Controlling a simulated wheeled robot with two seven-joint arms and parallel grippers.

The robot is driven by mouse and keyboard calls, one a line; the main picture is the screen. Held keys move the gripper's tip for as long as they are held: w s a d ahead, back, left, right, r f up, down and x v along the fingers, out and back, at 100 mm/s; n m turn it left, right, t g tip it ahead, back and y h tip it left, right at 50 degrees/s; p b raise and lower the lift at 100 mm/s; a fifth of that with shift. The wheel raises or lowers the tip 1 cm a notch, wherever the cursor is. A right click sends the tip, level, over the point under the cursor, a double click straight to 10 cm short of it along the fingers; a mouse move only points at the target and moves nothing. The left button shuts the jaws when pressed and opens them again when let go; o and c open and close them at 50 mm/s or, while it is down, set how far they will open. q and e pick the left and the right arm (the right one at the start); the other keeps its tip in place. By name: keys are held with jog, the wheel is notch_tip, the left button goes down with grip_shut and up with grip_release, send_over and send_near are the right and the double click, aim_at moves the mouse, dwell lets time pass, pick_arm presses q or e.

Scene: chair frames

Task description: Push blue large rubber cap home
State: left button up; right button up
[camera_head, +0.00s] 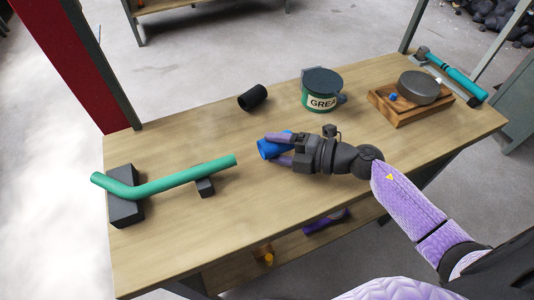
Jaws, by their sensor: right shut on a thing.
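The blue large rubber cap (266,150) lies on its side, at or just above the wooden table top near its middle. My right gripper (277,148) is shut on it, with one purple finger on each side; the fingers hide part of the cap. A bent green tube (185,176) lies to the left, resting on a large black block (124,211) and a small black block (205,187). The cap is apart from the tube's right end, a short way to its right. My left gripper is not in view.
A black cap-like cylinder (253,97) lies behind the blue cap. A green grease tub (321,91) stands at the back. A wooden tray (405,112) with a grey round piece and a teal tool (450,76) are at the right. The front left table is clear.

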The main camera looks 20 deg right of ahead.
aim_at(270, 155)
jog(key=shift+a+f+t, duration=0.1)
jog(key=shift+t, duration=0.2)
jog(key=shift+w, duration=0.1)
jog(key=a+p, duration=0.2)
jog(key=a, duration=0.1)
jog(key=shift+a+p, duration=0.4)
jog(key=shift+a, duration=0.1)
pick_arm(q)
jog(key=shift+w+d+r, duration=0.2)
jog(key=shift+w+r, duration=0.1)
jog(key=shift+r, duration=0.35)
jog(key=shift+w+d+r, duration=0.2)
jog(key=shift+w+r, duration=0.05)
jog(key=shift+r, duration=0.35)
pick_arm(e)
jog(key=shift+a, duration=0.1)
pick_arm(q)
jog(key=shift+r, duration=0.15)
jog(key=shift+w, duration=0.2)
